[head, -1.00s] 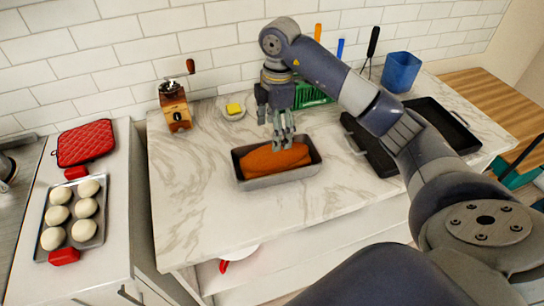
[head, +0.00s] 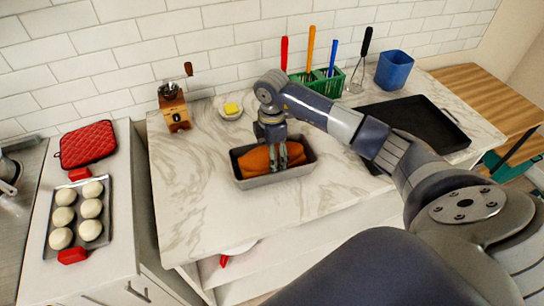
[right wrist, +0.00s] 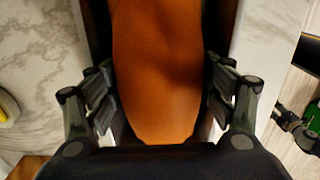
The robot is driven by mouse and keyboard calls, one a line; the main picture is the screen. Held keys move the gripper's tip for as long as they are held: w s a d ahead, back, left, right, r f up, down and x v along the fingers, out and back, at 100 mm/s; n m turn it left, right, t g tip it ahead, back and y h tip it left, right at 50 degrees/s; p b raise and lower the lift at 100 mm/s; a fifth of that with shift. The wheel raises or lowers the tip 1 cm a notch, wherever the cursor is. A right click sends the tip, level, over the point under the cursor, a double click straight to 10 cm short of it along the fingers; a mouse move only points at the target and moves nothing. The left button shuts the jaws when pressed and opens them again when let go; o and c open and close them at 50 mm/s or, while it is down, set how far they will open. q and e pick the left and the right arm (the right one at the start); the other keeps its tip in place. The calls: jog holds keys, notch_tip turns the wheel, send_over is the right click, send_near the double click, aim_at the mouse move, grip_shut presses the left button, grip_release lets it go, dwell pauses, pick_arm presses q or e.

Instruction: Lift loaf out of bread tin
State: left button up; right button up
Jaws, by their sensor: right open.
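The brown loaf (head: 254,161) lies in the grey bread tin (head: 270,181) on the marble counter. My right gripper (head: 278,168) points down over the loaf, with its fingers reaching into the tin. In the right wrist view the loaf (right wrist: 158,65) runs between the open fingers (right wrist: 162,92), one on each long side. Narrow gaps seem to show beside the loaf; whether the fingertips touch it I cannot tell. My left gripper is not in view.
A dark tray (head: 425,126) lies to the right of the tin. A green caddy (head: 318,84) with utensils and a blue cup (head: 394,70) stand behind. A wooden grinder (head: 173,106) and a butter dish (head: 231,112) are back left. Marble left of the tin is clear.

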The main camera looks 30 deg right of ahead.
jog(key=shift+s+f, duration=0.15)
jog(key=shift+f, duration=0.15)
jog(key=shift+s+a, duration=0.1)
jog(key=c, duration=1)
